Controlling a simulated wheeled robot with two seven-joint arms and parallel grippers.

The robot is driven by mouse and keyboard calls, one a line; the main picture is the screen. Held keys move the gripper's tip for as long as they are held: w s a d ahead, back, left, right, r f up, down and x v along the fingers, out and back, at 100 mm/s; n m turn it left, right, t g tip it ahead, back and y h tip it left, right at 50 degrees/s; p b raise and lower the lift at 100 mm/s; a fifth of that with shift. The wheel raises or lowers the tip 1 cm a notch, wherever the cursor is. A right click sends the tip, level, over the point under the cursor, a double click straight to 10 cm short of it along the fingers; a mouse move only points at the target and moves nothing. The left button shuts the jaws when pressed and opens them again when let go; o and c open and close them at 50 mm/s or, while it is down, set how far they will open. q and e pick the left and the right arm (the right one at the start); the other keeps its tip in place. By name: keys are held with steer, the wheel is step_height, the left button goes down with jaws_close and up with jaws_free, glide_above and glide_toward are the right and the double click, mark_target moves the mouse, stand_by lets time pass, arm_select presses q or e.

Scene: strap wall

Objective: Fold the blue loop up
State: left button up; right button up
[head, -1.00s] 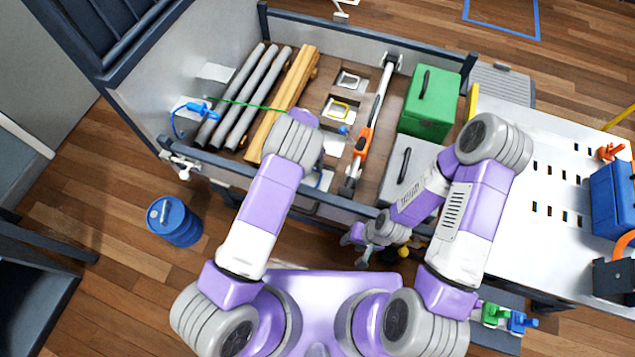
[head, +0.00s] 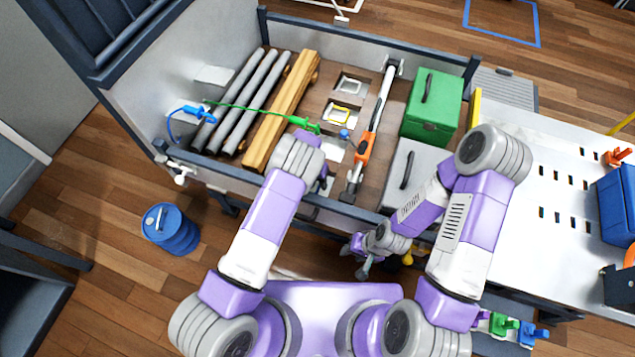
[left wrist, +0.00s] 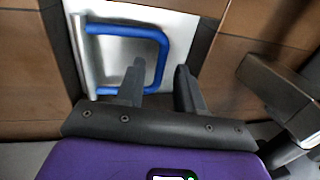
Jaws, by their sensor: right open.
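The blue loop (left wrist: 163,50) is a U-shaped bar on a pale metal plate (left wrist: 110,65) in the left wrist view. It appears to lie flat over the plate, its two ends at the plate's left side. In the head view my left arm hides it. My left gripper (left wrist: 158,72) is open and empty at the loop: one finger overlaps the inside of the loop, the other is just right of its closed end. Contact cannot be told. My right gripper (head: 362,258) is open and empty, low in front of the bed's near rail.
A green strap (head: 250,108) crosses the pipes. The dark near rail (head: 230,172) borders it.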

arm_select(q)
jaws_close()
stand_by(1.3)
